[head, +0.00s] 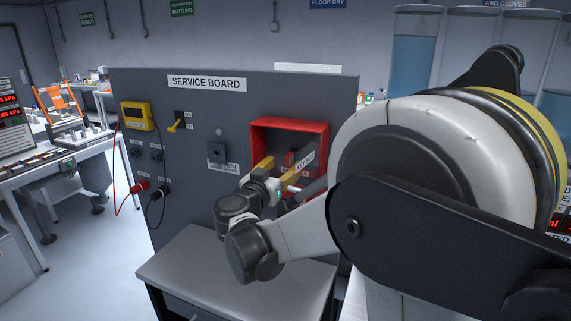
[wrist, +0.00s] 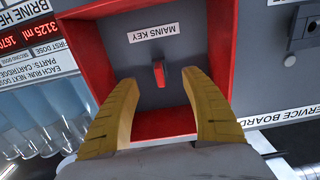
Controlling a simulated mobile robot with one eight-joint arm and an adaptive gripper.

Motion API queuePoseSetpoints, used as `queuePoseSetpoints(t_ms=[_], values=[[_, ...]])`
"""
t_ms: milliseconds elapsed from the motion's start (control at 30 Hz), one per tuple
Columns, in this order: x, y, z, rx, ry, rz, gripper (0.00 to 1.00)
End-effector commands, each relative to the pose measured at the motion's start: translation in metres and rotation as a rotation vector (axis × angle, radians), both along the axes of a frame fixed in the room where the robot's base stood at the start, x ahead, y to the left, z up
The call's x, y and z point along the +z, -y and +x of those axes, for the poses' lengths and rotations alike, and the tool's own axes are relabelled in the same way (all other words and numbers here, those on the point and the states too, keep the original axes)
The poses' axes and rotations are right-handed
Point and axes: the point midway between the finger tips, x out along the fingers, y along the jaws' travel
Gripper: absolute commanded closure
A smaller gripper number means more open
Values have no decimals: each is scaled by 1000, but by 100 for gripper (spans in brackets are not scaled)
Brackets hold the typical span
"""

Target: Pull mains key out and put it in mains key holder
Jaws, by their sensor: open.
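A red open-fronted box (head: 325,128) is set in the service board. It fills much of the wrist view (wrist: 222,45), turned over. Inside, below a white label reading MAINS KEY, a small red handle-like piece (wrist: 160,75) stands out from the grey back wall. I cannot tell whether it is the key itself or part of a holder. My gripper (head: 277,172) is at the box's front. My arm hides part of the box in the head view.
The grey service board (head: 230,110) carries a dark plate with a knob (head: 217,153), a yellow switch (head: 177,122), a yellow meter (head: 138,116) and cabled plugs (head: 140,187). A bare grey ledge (head: 215,268) juts out below. Open floor lies at left.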

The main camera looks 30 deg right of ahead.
Motion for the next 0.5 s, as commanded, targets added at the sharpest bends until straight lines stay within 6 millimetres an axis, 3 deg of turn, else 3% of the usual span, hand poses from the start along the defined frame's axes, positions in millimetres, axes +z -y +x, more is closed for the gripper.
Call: queuePoseSetpoints(t_ms=[500], values=[[0, -21, -16, 1, 0, 0, 45]])
